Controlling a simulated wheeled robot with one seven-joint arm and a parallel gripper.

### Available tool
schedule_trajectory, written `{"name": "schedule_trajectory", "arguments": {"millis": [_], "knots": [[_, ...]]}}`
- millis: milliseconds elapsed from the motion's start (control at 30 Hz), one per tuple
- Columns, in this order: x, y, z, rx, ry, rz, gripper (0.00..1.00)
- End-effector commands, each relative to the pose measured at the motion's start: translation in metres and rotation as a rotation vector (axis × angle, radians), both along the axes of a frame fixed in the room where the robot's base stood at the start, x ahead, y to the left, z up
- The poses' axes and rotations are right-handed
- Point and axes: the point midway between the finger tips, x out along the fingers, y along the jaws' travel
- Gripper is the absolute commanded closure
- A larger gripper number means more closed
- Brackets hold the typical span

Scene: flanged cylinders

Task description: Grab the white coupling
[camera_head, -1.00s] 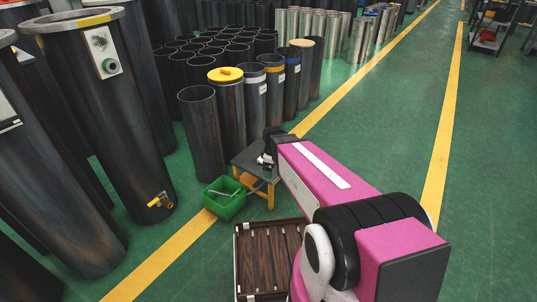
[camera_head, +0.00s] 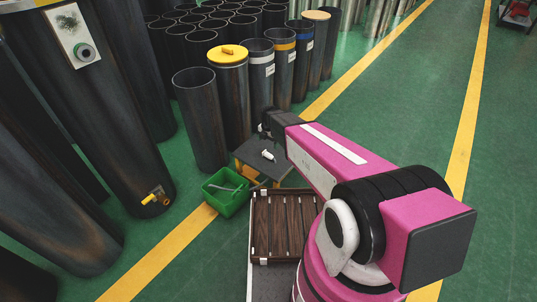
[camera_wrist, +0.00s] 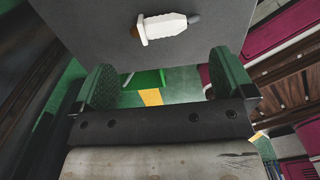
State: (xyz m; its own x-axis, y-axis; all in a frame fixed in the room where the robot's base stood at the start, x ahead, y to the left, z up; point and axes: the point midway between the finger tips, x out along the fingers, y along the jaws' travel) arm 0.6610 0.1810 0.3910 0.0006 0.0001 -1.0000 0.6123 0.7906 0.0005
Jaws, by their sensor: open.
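The white coupling (camera_head: 268,155) lies on the dark grey top of a small table (camera_head: 262,167) in the head view. In the wrist view the white coupling (camera_wrist: 165,26) lies on its side, with a wide flange at its left end and a grey tip at its right. My gripper (camera_wrist: 155,80) is open, its two green-padded fingers apart with nothing between them. The coupling is beyond the fingertips in the wrist view, apart from them. In the head view my gripper is mostly hidden by the dark end of my arm.
A green bin (camera_head: 227,190) stands left of the table. A yellow-lidded cylinder (camera_head: 229,95) and several dark open cylinders stand close behind it. A large cylinder with a yellow valve (camera_head: 155,196) stands at left. Open green floor (camera_head: 415,110) lies to the right.

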Motion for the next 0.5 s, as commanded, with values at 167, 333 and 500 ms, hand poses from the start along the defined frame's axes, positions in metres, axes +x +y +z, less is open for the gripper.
{"name": "schedule_trajectory", "arguments": {"millis": [167,333,500], "knots": [[0.001,0.001,-0.029,0.0,0.001,-0.002,0.0],[0.0,0.001,-0.041,0.0,0.001,-0.003,0.0],[0.001,0.003,-0.055,0.0,0.001,-0.003,0.0]]}}
